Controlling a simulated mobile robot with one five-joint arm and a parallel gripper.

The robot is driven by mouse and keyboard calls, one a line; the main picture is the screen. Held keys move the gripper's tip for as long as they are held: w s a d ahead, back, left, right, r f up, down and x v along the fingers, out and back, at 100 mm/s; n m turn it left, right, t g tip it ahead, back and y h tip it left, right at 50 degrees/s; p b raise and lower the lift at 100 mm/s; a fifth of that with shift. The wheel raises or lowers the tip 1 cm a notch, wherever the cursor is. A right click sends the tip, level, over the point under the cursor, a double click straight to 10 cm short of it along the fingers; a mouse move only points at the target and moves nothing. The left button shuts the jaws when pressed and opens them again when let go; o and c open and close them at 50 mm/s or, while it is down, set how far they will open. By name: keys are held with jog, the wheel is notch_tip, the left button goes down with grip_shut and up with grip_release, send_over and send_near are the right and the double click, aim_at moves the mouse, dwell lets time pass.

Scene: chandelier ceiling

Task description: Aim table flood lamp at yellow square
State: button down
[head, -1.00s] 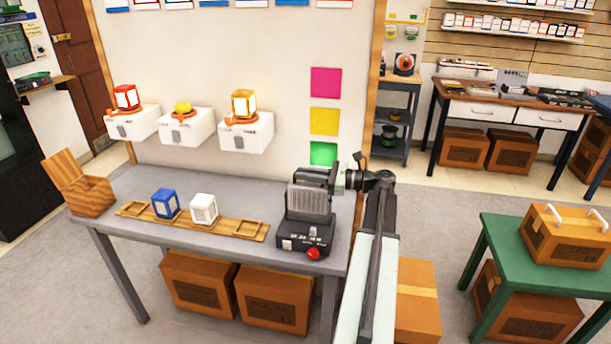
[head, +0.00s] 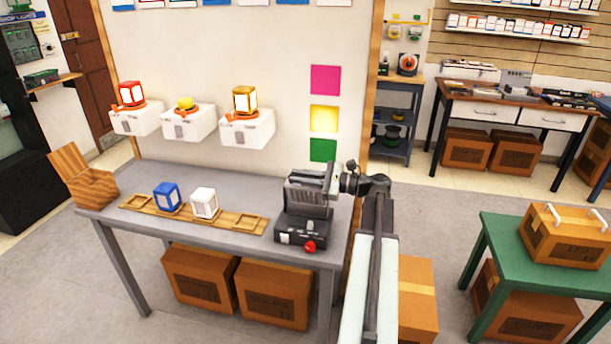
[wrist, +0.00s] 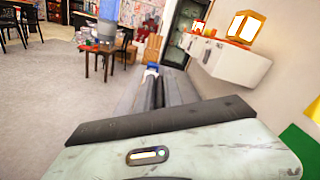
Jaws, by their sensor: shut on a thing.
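The table flood lamp (head: 307,192), a grey ribbed head on a dark base (head: 300,231) with a red knob, stands at the right end of the grey table. Its head is tilted, its ribbed back towards me and its front towards the wall. My gripper (head: 336,180) is shut on the right side of the lamp head; the fingertips are hard to make out. The yellow square (head: 324,119) on the wall glows brightly in its middle. The pink square (head: 326,80) above and the green square (head: 323,150) below look unlit.
A wooden rack (head: 240,222) with a blue and a white lantern lies on the table left of the lamp. An open wooden box (head: 88,185) sits at the left end. White wall boxes (head: 247,128) carry more lanterns. A green table (head: 500,240) stands at right.

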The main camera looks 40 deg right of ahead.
jog(key=shift+s+f, duration=0.15)
jog(key=shift+s, duration=0.05)
dwell(0.4)
jog(key=c, duration=1.5)
grip_release()
jog(key=v, duration=0.7)
jog(key=shift+s+d, duration=0.15)
jog(key=shift+s, duration=0.2)
